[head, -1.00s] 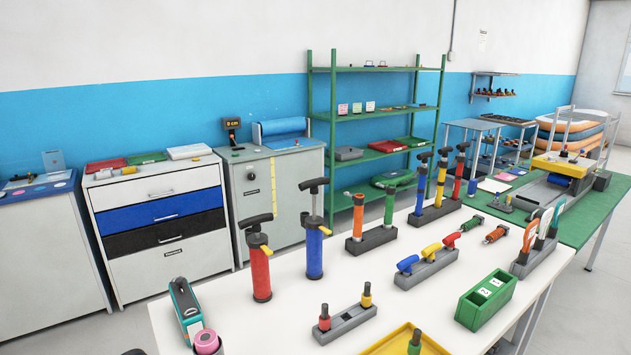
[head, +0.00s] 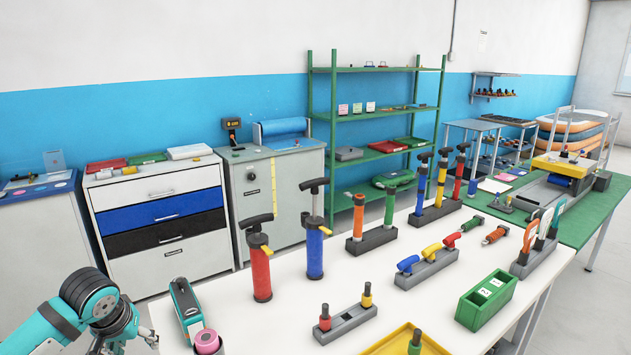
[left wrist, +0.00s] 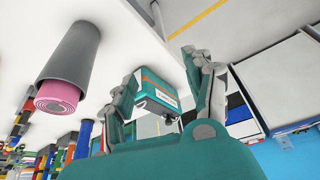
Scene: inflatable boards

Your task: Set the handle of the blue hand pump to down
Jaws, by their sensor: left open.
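The blue hand pump (head: 314,255) stands upright on the white table in the head view. Its black T-shaped handle (head: 313,185) is up, on a bare grey rod well above the blue body. My left arm shows at the lower left of the head view, well left of the pump. In the left wrist view my left gripper (left wrist: 165,88) is open, its two fingers spread and nothing held. A teal box with a label (left wrist: 160,92) shows beyond the fingers. I cannot single out the blue pump for certain in the left wrist view. My right gripper is not in view.
A red pump (head: 261,273) stands just left of the blue one. A teal box-shaped device (head: 186,305) and a pink roll (head: 207,341) lie between my left arm and the pumps. A grey holder (head: 345,322) stands in front. More pumps stand behind right.

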